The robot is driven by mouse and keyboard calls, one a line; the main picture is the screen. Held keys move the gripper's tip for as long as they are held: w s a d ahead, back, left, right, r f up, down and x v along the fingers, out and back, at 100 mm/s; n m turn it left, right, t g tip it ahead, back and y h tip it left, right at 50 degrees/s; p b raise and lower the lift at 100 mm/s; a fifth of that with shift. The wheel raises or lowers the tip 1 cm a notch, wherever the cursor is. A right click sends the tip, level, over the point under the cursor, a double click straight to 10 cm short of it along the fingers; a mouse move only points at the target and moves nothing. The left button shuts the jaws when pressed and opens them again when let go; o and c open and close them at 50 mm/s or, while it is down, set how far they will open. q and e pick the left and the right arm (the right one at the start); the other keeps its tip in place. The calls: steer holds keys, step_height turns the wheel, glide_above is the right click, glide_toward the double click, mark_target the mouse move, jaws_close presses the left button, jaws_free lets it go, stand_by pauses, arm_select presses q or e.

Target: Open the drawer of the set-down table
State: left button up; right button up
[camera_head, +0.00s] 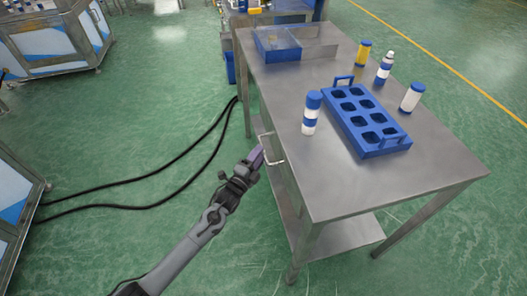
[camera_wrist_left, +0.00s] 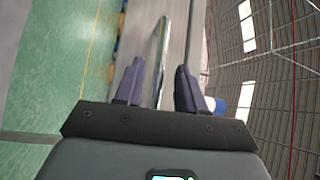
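The set-down table (camera_head: 345,185) is a grey metal table with a lower shelf, right of centre in the head view. A silver bar handle (camera_head: 276,162) sticks out from its left side, and the drawer front behind it looks flush with the table, apparently closed. My left gripper (camera_head: 257,155) is at this handle. In the left wrist view its two purple-grey fingers (camera_wrist_left: 160,70) are apart, and the handle bar (camera_wrist_left: 162,42) shows between them, without clear contact on either finger. My right gripper is in neither view.
A blue bottle tray (camera_head: 379,152) with empty pockets stands on the table, with several bottles around it. A blue bin (camera_head: 272,43) sits at the table's far end. Black cables (camera_head: 170,195) cross the green floor left of the table.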

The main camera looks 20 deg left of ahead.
arm_select(q)
steer(key=shift+b+x, duration=0.45)
steer(key=shift+x, duration=1.4)
jaws_close()
